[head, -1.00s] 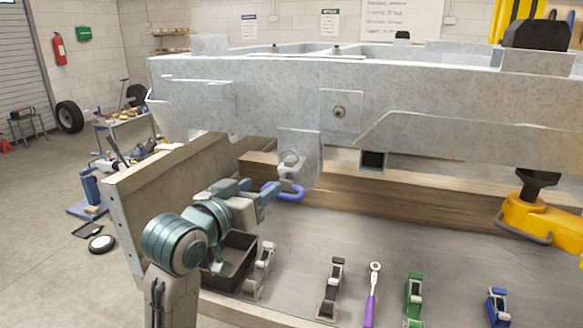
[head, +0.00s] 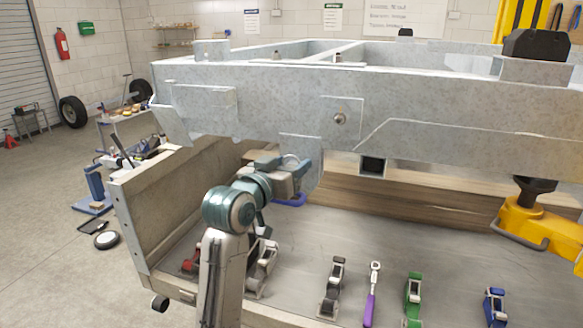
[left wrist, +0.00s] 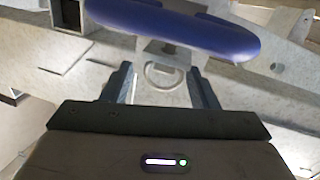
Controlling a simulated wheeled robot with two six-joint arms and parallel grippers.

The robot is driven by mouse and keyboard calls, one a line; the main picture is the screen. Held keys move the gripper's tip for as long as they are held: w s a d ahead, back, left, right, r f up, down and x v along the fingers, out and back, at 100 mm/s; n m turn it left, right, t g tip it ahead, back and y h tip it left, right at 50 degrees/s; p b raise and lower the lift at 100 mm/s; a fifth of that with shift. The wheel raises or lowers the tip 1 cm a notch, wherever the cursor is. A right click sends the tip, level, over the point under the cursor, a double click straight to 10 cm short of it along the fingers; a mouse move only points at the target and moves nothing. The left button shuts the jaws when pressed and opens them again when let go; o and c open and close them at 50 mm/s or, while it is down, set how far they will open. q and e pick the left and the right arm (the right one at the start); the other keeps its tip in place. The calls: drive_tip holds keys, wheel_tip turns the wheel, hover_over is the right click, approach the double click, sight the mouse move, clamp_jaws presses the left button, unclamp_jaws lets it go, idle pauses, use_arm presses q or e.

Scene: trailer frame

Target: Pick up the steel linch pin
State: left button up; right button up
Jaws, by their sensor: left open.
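The steel linch pin shows mainly as its ring (left wrist: 160,76) in the left wrist view, lying between and beyond my fingers. In the head view the ring (head: 290,161) shows at the hanging bracket (head: 312,172) under the grey frame, just behind my gripper. The pin's shank is not clear in either view. My left gripper (head: 297,170) is open at the bracket, and its two fingers also show in the left wrist view (left wrist: 161,72). Nothing is held. A blue curved handle (left wrist: 180,28) crosses above the fingertips in that view. My right gripper is not in view.
The galvanized trailer frame (head: 270,98) runs overhead across the work. A wooden-sided bench (head: 155,205) lies below, with grey, green and blue buckle-like pieces and a purple-handled ratchet (head: 371,290). A yellow fixture (head: 535,222) stands at right. The bench's middle is fairly clear.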

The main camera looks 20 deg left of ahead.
use_arm(q)
drive_tip(key=shift+w, duration=0.15)
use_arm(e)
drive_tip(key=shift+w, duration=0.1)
use_arm(q)
drive_tip(key=shift+c, duration=0.2)
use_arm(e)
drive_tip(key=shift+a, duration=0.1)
use_arm(q)
drive_tip(key=c, duration=0.9)
drive_tip(key=shift+o, duration=0.2)
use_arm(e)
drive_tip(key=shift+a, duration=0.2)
